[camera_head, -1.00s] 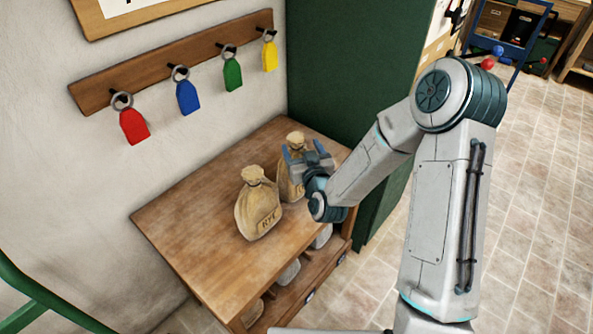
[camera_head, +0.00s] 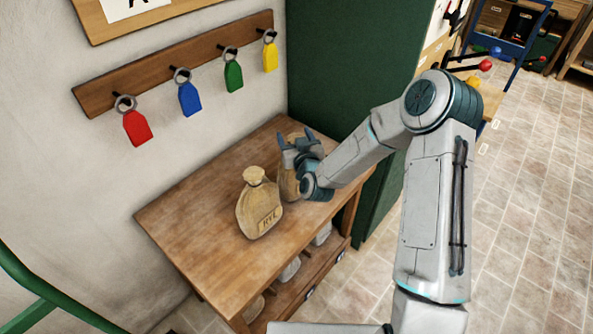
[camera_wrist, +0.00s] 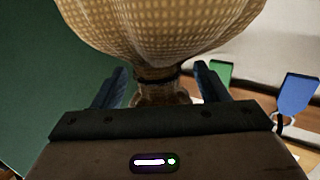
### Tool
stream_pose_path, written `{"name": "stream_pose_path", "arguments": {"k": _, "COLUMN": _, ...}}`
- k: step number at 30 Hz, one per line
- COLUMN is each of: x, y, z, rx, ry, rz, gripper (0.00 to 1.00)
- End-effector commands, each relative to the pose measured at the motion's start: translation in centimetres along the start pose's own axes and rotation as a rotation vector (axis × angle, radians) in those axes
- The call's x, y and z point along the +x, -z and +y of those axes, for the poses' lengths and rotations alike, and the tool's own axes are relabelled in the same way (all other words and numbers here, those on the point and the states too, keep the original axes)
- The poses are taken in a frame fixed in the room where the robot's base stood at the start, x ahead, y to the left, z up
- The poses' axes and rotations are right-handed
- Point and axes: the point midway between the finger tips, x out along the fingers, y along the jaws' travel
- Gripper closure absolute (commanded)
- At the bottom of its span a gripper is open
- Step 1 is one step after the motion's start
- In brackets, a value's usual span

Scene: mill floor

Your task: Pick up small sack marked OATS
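A tan cloth sack (camera_head: 288,182) stands upright on the wooden table, mostly hidden behind my gripper in the head view. Its label cannot be read now. In the wrist view the sack (camera_wrist: 160,30) appears upside down, with its tied neck between my fingers. My gripper (camera_head: 296,141) is open around the neck, with a gap on each side; its fingers also show in the wrist view (camera_wrist: 160,84). A second tan sack (camera_head: 258,205), marked RYE, stands upright just to the left and nearer. No OATS lettering is legible.
The wooden table (camera_head: 190,210) is bare at the left and front. Grey-white items sit on the shelf below. A green panel (camera_head: 335,75) rises close behind the table. Red, blue, green and yellow tags hang from a wall rack (camera_head: 205,62).

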Motion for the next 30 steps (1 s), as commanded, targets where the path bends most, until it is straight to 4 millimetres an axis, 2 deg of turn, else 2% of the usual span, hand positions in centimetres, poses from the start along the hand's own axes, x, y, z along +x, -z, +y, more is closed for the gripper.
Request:
{"name": "stream_pose_path", "arguments": {"k": 1, "x": 0.0, "y": 0.0, "z": 0.0, "rx": 0.000, "ry": 0.000, "rz": 0.000, "gripper": 0.48}}
{"name": "stream_pose_path", "arguments": {"k": 6, "x": 0.0, "y": 0.0, "z": 0.0, "rx": 0.000, "ry": 0.000, "rz": 0.000, "gripper": 0.96}}
{"name": "stream_pose_path", "arguments": {"k": 7, "x": 0.0, "y": 0.0, "z": 0.0, "rx": 0.000, "ry": 0.000, "rz": 0.000, "gripper": 1.00}}
{"name": "stream_pose_path", "arguments": {"k": 20, "x": 0.0, "y": 0.5, "z": 0.0, "rx": -0.001, "ry": -0.001, "rz": 0.007, "gripper": 1.00}}
{"name": "stream_pose_path", "arguments": {"k": 30, "x": 0.0, "y": 2.3, "z": 0.0, "rx": -0.002, "ry": 0.000, "rz": 0.010, "gripper": 1.00}}
